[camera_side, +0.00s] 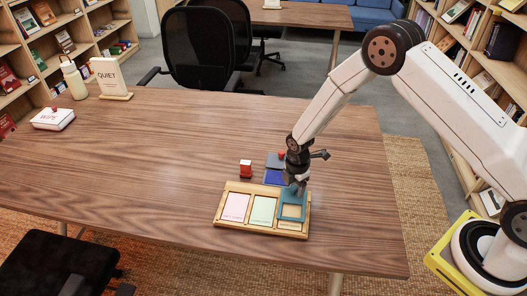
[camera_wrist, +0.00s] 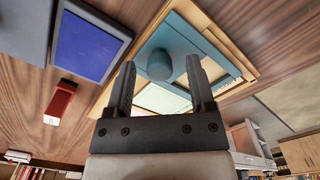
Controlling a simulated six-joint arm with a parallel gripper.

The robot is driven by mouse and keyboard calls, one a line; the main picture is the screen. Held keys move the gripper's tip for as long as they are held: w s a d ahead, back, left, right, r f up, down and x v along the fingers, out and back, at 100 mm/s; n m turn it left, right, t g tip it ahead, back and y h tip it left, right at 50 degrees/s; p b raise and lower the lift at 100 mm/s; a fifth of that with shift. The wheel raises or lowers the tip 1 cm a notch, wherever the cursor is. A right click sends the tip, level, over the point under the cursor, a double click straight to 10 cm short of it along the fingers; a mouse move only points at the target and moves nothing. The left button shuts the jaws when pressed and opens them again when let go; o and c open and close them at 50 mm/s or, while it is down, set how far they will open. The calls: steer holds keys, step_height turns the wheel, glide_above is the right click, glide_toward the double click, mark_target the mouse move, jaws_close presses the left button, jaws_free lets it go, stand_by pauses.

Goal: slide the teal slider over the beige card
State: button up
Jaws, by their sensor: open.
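The teal slider (camera_side: 303,206) is a flat frame with a window and a round knob. It lies at the right end of the wooden tray (camera_side: 220,222). A beige patch, apparently the beige card (camera_side: 291,211), shows through its window. The slider also shows in the wrist view (camera_wrist: 205,42), with its knob between my finger tips. My gripper (camera_side: 296,187) is open above the slider; in the wrist view its fingers (camera_wrist: 160,68) stand apart, one on each side of the knob. I cannot tell whether either finger touches it.
A pink card (camera_side: 235,207) and a pale green card (camera_side: 263,210) lie in the tray's left and middle slots. Behind the tray are a blue panel (camera_side: 273,177) and a red block (camera_side: 245,166). A white box (camera_side: 53,119) stands far left. The table's left middle is clear.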

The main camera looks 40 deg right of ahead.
steer(key=shift+r, duration=0.1)
steer(key=shift+r, duration=3.8)
steer(key=shift+s+d+r+m, duration=0.1)
steer(key=shift+s+r+m, duration=0.15)
steer(key=shift+r+m, duration=0.25)
steer(key=s+d+r+m+t, duration=0.1)
steer(key=s+d+r+m, duration=0.1)
steer(key=s+r+m, duration=0.4)
steer(key=s+d+r+m+t, duration=0.1)
steer(key=s+d+r+m, duration=0.1)
steer(key=s+r+m, duration=0.5)
steer(key=s+m, duration=0.4)
steer(key=shift+t, duration=0.3)
